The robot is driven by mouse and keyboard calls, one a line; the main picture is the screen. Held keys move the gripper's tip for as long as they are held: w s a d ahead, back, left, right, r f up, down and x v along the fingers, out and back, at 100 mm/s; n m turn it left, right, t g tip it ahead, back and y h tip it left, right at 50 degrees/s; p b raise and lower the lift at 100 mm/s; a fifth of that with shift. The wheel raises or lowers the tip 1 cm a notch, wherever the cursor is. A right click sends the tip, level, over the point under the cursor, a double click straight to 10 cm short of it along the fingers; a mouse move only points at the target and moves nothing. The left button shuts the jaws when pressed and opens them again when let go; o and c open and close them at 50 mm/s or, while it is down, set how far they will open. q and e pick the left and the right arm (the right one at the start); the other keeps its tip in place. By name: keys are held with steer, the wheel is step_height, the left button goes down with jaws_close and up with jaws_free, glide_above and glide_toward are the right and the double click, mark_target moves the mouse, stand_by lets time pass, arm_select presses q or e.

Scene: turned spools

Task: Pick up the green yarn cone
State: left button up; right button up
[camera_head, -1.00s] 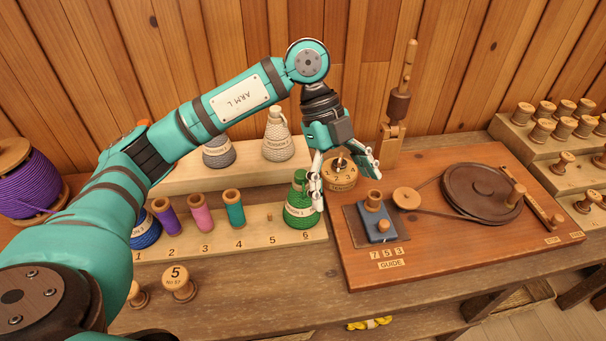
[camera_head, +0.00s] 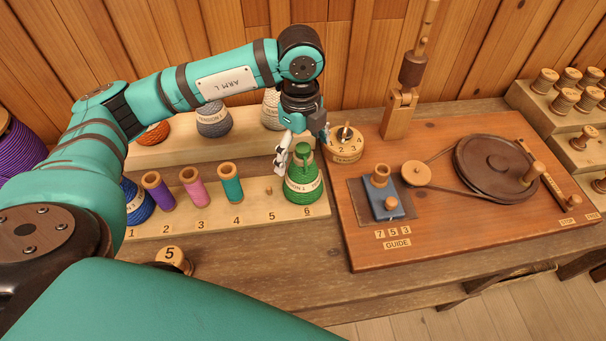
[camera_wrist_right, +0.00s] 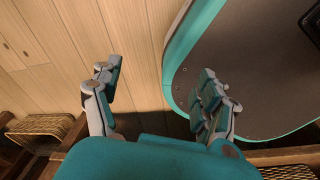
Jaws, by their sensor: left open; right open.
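The green yarn cone (camera_head: 304,186) stands upright at position 6, the right end of the numbered wooden rack, with a paper label around it. My left gripper (camera_head: 299,152) is open and comes down from above at the cone's top; one finger shows at the cone's left side. The other finger is partly hidden, and I cannot tell whether either finger touches the cone. My right gripper (camera_wrist_right: 160,90) is open and empty in the right wrist view, above the floor and beside my own base.
Purple, pink and teal spools (camera_head: 195,187) stand in the same rack (camera_head: 258,212). A grey cone (camera_head: 213,120) and others stand on the shelf behind. A numbered dial (camera_head: 345,146) and a winding board (camera_head: 450,220) with a wheel lie close on the right.

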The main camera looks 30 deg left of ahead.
mark_target(303, 173)
arm_select(q)
steer(key=shift+w+d+f+p, duration=0.1)
steer(key=shift+f+p, duration=0.25)
steer(key=shift+f, duration=1.15)
steer(key=shift+w+f+p, duration=0.1)
steer(key=shift+f+p, duration=0.2)
steer(key=shift+f, duration=1.2)
steer(key=c, duration=1.7)
